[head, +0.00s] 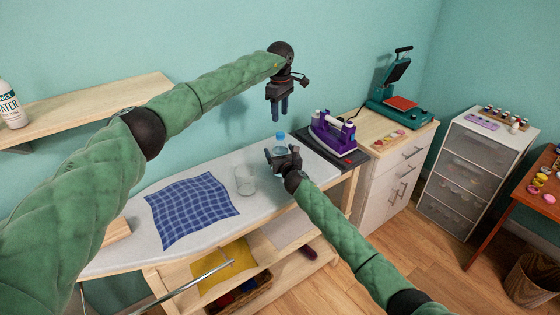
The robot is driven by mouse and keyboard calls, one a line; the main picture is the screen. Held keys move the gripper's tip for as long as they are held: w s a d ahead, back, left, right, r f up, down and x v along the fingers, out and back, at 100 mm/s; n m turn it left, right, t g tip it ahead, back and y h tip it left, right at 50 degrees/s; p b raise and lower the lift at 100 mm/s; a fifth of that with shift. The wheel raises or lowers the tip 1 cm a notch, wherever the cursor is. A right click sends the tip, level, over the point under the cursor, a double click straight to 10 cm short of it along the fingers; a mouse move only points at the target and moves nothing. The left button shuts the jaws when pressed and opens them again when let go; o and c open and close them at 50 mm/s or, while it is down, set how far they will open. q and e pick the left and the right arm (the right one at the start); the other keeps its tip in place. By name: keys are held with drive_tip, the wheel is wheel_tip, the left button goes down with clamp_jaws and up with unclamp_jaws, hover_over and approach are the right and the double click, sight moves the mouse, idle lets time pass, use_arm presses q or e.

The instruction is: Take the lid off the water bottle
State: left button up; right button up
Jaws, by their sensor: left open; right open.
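The water bottle (280,139) stands upright on the light ironing surface, and its blue lid shows at the top. My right gripper (276,153) is at the bottle's body with its fingers spread. It hides the lower part of the bottle, and I cannot tell whether it touches it. My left gripper (279,108) points down above the lid, apart from it, open and empty.
A clear glass (244,180) and a blue checked cloth (190,209) lie to the left on the ironing surface (150,245). A purple iron (334,132) stands close on the right. A heat press (398,105) is on the cabinet beyond. A wall shelf (90,115) is at left.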

drive_tip(key=shift+w+a, duration=0.2)
drive_tip(key=shift+w, duration=0.45)
